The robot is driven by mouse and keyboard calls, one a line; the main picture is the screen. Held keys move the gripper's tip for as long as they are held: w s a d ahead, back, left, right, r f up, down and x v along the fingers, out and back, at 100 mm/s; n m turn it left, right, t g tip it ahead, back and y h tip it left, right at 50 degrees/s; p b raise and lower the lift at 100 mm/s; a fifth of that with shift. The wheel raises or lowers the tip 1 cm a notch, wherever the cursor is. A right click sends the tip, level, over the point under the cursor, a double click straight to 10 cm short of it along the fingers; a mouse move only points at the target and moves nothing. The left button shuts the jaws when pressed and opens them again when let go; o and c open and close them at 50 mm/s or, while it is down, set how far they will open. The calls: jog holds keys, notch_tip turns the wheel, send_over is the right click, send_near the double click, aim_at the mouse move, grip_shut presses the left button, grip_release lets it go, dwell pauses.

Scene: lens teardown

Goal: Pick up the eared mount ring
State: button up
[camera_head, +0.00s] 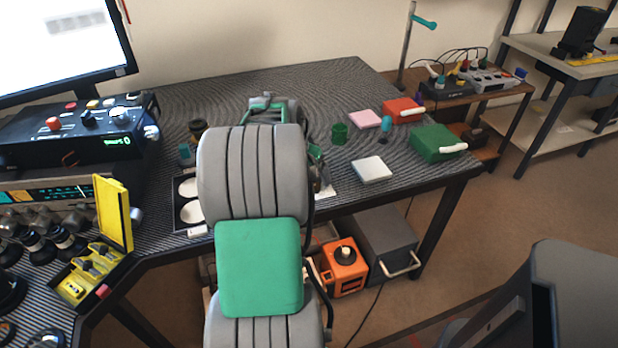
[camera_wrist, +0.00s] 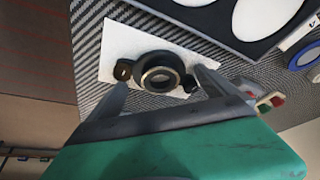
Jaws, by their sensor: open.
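The eared mount ring (camera_wrist: 160,77) is a dark ring with a brass-coloured inner rim and a small ear on each side. In the wrist view it lies flat on a white square sheet (camera_wrist: 118,42) on the striped bench top. My gripper (camera_wrist: 162,80) is open, with one finger to the left of the ring and the other to its right, near the ears. I cannot tell how high the fingertips are above the sheet. In the head view my arm hides the ring, and only a corner of the white sheet (camera_head: 327,191) shows.
A dark tray with white round pads (camera_wrist: 263,14) lies just beyond the sheet, and a blue ring (camera_wrist: 306,57) is at the right. On the bench stand a green cup (camera_head: 339,134), a white block (camera_head: 371,169) and a green box (camera_head: 433,143). The bench's front edge is close.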

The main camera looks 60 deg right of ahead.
jog(key=c, duration=1.5)
